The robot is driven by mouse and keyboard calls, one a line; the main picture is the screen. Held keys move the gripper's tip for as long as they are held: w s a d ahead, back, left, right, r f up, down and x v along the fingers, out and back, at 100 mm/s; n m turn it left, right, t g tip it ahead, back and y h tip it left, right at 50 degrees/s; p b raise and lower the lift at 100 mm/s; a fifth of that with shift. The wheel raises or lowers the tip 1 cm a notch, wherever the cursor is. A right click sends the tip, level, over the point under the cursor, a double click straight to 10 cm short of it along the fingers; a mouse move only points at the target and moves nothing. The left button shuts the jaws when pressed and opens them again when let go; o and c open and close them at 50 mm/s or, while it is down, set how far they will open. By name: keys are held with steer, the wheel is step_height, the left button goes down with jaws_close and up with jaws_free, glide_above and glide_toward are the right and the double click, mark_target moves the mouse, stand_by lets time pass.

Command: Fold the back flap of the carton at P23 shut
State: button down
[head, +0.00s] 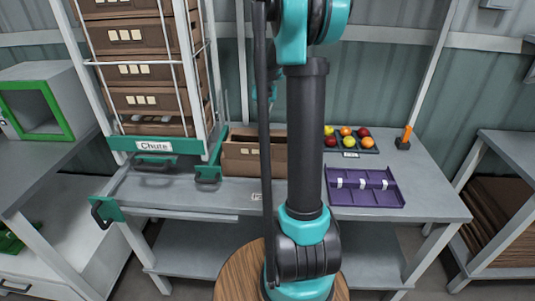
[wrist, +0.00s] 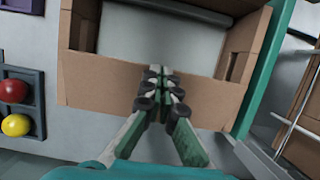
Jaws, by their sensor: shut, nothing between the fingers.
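An open brown carton (head: 245,160) stands on the grey bench, beside the chute. My arm hides its right part in the head view. In the wrist view, its side walls (wrist: 240,45) run along a grey middle area, and a wide brown panel (wrist: 95,85), which appears to be the back flap, crosses below. My gripper (wrist: 161,75) is shut and empty, with its fingertips over the middle of this panel. I cannot tell whether they touch it. A small label on the bench front is partly hidden.
The chute (head: 153,145) holds stacked cartons to the left. A dark tray (head: 366,145) of red, orange and yellow tomatoes and a purple divided tray (head: 365,188) lie to the right. An orange-topped item (head: 405,138) stands at the back right.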

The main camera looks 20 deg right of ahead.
stand_by(0.3)
step_height(320, 180, up, 9)
stand_by(0.9)
steer(key=shift+s+f, duration=0.1)
